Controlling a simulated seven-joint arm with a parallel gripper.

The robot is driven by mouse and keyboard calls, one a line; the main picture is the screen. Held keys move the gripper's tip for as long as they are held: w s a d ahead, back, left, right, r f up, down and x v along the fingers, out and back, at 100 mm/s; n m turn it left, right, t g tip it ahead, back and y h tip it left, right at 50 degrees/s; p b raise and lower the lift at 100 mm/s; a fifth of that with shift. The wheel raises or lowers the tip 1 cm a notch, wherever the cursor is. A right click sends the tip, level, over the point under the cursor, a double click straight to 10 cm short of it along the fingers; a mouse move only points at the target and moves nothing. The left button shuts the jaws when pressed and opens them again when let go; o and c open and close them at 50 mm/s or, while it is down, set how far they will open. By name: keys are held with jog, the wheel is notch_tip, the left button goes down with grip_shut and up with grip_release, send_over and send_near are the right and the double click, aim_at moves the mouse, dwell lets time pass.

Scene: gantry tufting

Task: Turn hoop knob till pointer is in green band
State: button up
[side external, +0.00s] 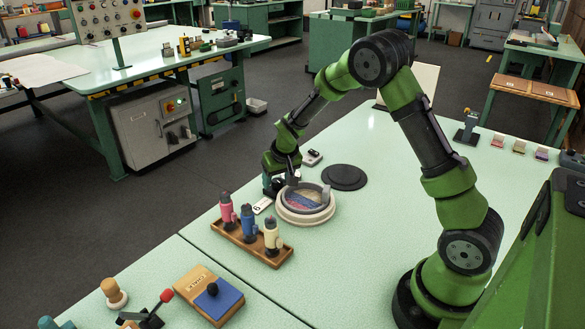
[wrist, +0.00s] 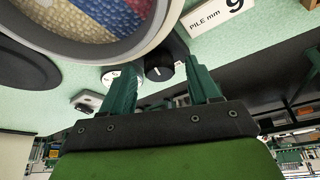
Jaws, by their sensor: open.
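The round hoop (side external: 306,204) lies on the light green table with striped pink, yellow and blue fabric inside; its pale rim (wrist: 150,40) crosses the top left of the wrist view. The black hoop knob (wrist: 159,68) sticks out beside the rim, with a pale marked dial (wrist: 118,75) at its left. The pointer and green band cannot be made out. My gripper (side external: 278,182) is at the hoop's left side. In the wrist view my gripper (wrist: 163,78) is open, with one finger on each side of the knob; contact is not visible.
A "PILE mm 9" card (wrist: 215,15) lies close to the right finger.

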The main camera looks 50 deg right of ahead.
jog(key=v, duration=1.6)
jog(key=shift+s+r, duration=0.2)
jog(key=shift+r, duration=0.1)
jog(key=s+d+f+g+y, duration=0.1)
jog(key=s+d+f, duration=0.15)
jog(key=d, duration=0.75)
jog(key=w+a+r+n+t+y, duration=0.1)
jog(key=w+a+r+n+y, duration=0.2)
jog(key=n, duration=0.7)
jog(key=x, duration=1.7)
jog(key=shift+a+f, duration=0.25)
jog(key=shift+a, duration=0.2)
